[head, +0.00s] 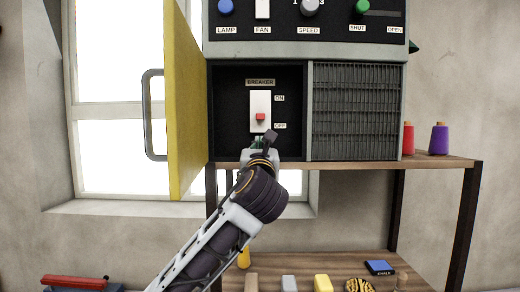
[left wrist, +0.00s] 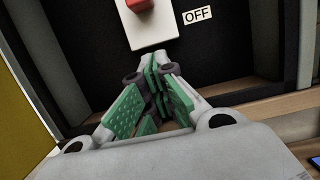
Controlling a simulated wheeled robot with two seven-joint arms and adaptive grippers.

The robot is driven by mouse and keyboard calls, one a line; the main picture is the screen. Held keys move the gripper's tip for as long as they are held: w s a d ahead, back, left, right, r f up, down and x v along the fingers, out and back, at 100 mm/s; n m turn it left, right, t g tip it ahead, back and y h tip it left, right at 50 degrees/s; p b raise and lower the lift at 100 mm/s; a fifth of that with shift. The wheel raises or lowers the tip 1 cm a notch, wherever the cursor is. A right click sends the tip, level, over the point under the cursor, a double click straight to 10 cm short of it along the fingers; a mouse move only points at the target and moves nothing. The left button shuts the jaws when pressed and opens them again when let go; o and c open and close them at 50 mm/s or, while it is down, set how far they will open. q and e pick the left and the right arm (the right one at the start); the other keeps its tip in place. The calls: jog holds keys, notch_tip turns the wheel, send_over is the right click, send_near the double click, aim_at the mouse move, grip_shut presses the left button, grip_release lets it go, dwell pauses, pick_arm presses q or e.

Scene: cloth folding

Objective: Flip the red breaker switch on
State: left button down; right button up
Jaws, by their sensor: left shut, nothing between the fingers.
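The breaker is a white plate (head: 260,103) inside an open black compartment, with a BREAKER label above and ON and OFF labels at its right. Its red switch (head: 260,116) sits in the lower part of the plate, between the two labels and nearer OFF. My left gripper (head: 267,140) is just below the plate in the head view. In the left wrist view its green-padded fingers (left wrist: 158,82) are closed together and empty, pointing at the plate's lower edge. The red switch (left wrist: 140,5) is cut off at the top there. My right gripper is in neither view.
The yellow door (head: 186,100) with a grey handle stands open at the compartment's left. A ribbed grille (head: 354,112) is at the right. Red and purple spools (head: 438,138) stand on the shelf (head: 420,161). Several small objects lie on the lower shelf.

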aim_at(260, 117)
pick_arm(q)
jog(key=shift+s+r+p, duration=0.1)
jog(key=shift+r+p, duration=0.65)
jog(key=shift+r, duration=1.2)
